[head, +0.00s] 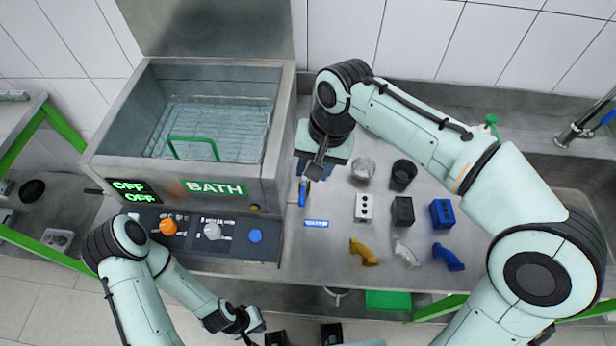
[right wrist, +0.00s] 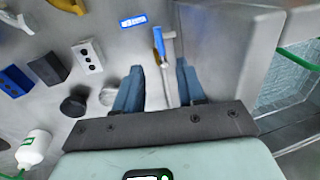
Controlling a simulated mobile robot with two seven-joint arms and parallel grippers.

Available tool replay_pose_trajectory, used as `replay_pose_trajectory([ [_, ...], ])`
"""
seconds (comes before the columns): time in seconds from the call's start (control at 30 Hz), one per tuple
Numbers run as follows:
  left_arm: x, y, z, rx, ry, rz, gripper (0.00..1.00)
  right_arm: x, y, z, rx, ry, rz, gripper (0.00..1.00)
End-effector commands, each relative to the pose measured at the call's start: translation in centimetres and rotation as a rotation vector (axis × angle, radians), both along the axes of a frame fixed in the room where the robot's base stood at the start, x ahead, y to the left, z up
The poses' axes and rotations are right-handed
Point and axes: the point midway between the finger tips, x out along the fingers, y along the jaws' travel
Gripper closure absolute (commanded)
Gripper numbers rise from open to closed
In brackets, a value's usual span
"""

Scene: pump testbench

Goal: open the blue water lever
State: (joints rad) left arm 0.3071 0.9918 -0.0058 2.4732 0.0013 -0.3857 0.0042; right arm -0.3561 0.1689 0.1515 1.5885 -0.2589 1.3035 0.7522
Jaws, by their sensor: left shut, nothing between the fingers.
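The blue water lever (head: 303,195) sits beside the right side of the bath, above a small blue label plate (head: 316,224). In the right wrist view the blue lever (right wrist: 159,42) joins a metal fitting that runs down between the finger lines. My right gripper (head: 312,177) is over the fitting, close to the lever. Its two blue fingers (right wrist: 158,82) are spread apart with a gap on both sides of the metal; I cannot tell whether they touch it. My left gripper (head: 258,322) is shut and empty, low in front of the bath's control panel.
The bath (head: 276,110) with its green-handled basket (head: 192,140) stands left of the lever. Its panel (head: 190,248) has orange, white and blue knobs. Several blocks, cups and yellow, white and blue curved pieces lie on the steel table (head: 330,262) to the right.

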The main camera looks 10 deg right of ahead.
Motion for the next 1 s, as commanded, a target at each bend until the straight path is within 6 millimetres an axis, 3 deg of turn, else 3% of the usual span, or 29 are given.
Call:
replay_pose_trajectory([
  [0.1,0.4,0.0,0.6,0.000,-0.004,0.000,1.00,0.0,-0.3,2.0,0.000,-0.002,0.001,0.60],
  [0.27,0.5,0.0,0.8,0.000,-0.006,0.000,1.00,-0.1,-0.6,3.2,0.000,0.000,0.000,0.60],
  [1.0,0.5,0.0,0.8,0.000,-0.006,0.000,1.00,-0.2,-0.7,3.3,0.000,0.001,0.000,0.60],
])
